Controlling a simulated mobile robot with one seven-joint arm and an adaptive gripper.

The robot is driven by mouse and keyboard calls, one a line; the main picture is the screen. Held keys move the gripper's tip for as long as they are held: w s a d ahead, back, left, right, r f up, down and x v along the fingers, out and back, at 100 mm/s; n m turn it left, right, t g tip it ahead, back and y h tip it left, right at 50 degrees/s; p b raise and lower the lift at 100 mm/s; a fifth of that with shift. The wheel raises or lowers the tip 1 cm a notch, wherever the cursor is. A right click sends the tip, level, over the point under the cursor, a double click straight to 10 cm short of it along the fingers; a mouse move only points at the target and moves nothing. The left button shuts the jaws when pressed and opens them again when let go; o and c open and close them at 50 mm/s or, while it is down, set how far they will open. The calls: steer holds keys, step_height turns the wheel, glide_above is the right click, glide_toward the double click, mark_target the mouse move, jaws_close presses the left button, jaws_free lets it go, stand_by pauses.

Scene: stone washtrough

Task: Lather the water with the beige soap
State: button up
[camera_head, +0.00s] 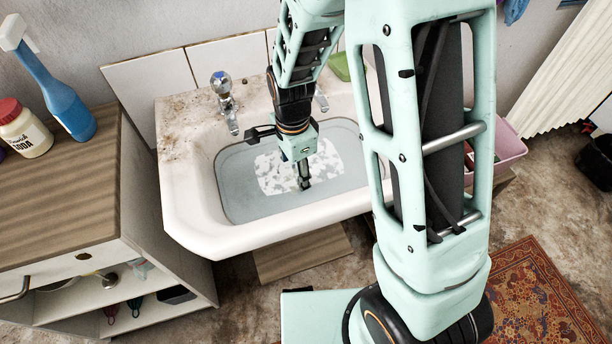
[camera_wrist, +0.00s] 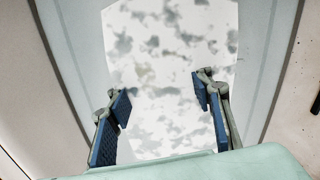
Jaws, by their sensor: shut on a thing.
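The stone washtrough (camera_head: 185,195) stands against the wall and holds grey-blue water (camera_head: 240,195). A white, patchy layer of suds (camera_head: 275,172) floats in the middle of the water and also fills the centre of the wrist view (camera_wrist: 165,40). My gripper (camera_head: 304,182) points down into the basin over the suds, low at the water.
A tap (camera_head: 222,88) rises at the trough's back left; another is partly behind my arm. A green block (camera_head: 340,66) lies on the back rim. A wooden cabinet (camera_head: 60,185) at left carries a blue spray bottle (camera_head: 62,95) and a soda jar (camera_head: 24,130). A patterned rug (camera_head: 540,300) lies right.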

steer(key=shift+w+d, duration=0.3)
steer(key=shift+d, duration=0.65)
steer(key=shift+w+d, duration=0.25)
steer(key=shift+d, duration=0.75)
steer(key=shift+w+d, duration=0.3)
steer(key=shift+d, duration=0.65)
steer(key=a, duration=0.2)
steer(key=s+a, duration=0.1)
steer(key=a, duration=0.1)
steer(key=a+p, duration=0.1)
steer(key=shift+s+a, duration=0.35)
steer(key=shift+a, duration=0.05)
steer(key=shift+w+d, duration=0.3)
steer(key=shift+d, duration=0.65)
steer(key=shift+w+d, duration=0.25)
steer(key=shift+d, duration=0.75)
steer(key=shift+w+d, duration=0.3)
steer(key=shift+d, duration=0.65)
